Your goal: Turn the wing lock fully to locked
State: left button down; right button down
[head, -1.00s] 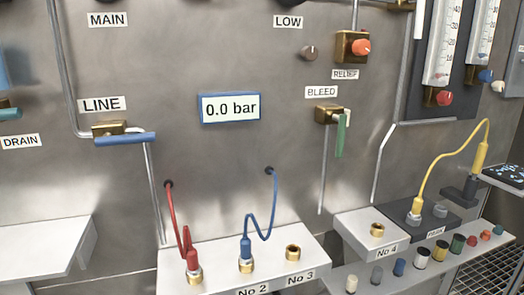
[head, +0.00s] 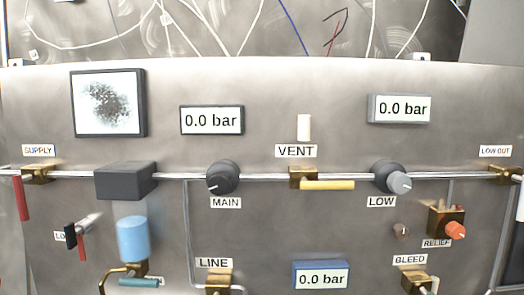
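A small fitting (head: 78,238) is on the steel panel at the lower left, with a black part, a grey stem and a red piece hanging down. It partly covers a label (head: 60,236) that starts with "LO". I cannot tell for sure that it is the wing lock, nor how far it is turned. Neither of my grippers is in view.
A blue cylinder (head: 133,238) stands right of the small fitting, and a dark box (head: 125,180) is above. The MAIN knob (head: 222,177), LOW knob (head: 392,178) and yellow VENT lever (head: 327,185) line the pipe. An orange RELIEF knob (head: 456,230) projects at right.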

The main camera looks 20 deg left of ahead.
aim_at(73, 236)
jog(key=k+l+u, duration=0.2)
jog(key=k, duration=0.35)
jog(key=j+u, duration=0.1)
jog(key=u, duration=1.25)
